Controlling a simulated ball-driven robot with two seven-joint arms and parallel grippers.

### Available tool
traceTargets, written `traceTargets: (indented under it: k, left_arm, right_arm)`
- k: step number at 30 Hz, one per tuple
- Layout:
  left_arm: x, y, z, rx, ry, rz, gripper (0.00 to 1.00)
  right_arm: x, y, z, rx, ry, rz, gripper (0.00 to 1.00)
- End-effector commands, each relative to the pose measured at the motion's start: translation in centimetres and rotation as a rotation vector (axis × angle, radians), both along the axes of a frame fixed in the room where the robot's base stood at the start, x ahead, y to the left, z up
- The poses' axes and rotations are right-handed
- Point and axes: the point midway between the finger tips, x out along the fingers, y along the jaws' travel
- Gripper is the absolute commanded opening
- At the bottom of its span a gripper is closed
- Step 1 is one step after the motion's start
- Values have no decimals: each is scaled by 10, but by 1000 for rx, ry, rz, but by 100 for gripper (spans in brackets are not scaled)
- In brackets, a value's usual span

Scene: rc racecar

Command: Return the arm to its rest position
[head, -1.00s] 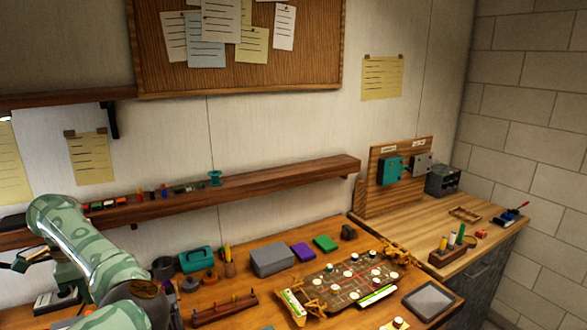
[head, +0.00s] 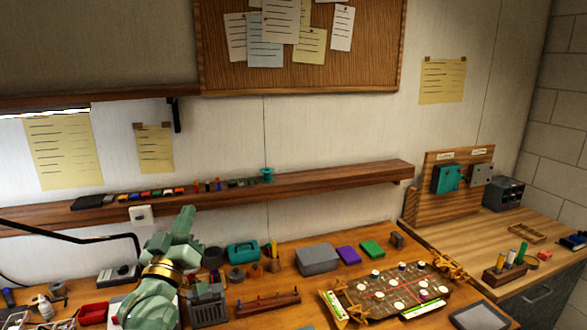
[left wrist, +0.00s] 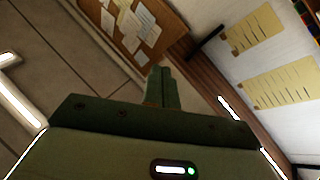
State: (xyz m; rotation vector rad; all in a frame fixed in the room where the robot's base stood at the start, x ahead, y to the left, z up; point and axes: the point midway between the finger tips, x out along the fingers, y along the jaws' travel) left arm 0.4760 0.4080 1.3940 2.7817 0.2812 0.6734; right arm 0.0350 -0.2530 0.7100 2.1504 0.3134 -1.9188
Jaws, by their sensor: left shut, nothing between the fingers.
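My left arm rises from the bottom of the head view, left of centre, with a gold ring around it. My right gripper is not in view.
A wooden shelf (head: 330,182) with small parts runs along the wall. The workbench (head: 275,312) below holds a grey box (head: 317,259), a game-like board (head: 352,296) and a grey crate (head: 207,306). A cork board (head: 300,75) hangs above.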

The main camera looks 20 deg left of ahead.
Motion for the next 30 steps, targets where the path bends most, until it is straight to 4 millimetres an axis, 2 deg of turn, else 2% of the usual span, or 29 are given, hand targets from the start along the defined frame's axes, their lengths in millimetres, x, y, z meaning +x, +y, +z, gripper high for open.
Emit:
traceTargets:
  k: [1, 3, 6, 9, 13, 16, 19, 26, 29, 30]
  left_arm:
    - [-1, -27, -36, 104, 175, -25, 0]
    - [-11, -60, -88, 262, 428, -54, 0]
    - [-42, -90, -152, 461, 732, -82, 0]
    - [-81, -105, -196, 626, 973, -97, 0]
    - [-135, -114, -234, 805, 1229, -108, 0]
    - [-176, -114, -251, 928, 1400, -113, 0]
    - [-218, -112, -259, 1047, 1559, -113, 0]
    - [-207, -128, -370, 999, 1599, -231, 0]
    - [-210, -136, -424, 966, 1621, -290, 0]
    - [-213, -140, -449, 951, 1632, -317, 0]
  right_arm:
    - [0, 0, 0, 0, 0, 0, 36]
    - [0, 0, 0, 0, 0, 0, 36]
    - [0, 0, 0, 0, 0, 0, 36]
    - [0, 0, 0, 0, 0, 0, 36]
    - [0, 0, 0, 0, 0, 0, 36]
    - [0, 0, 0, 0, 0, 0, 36]
    - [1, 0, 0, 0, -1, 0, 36]
    - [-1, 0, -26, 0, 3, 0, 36]
    - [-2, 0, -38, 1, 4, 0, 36]
    - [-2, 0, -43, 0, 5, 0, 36]
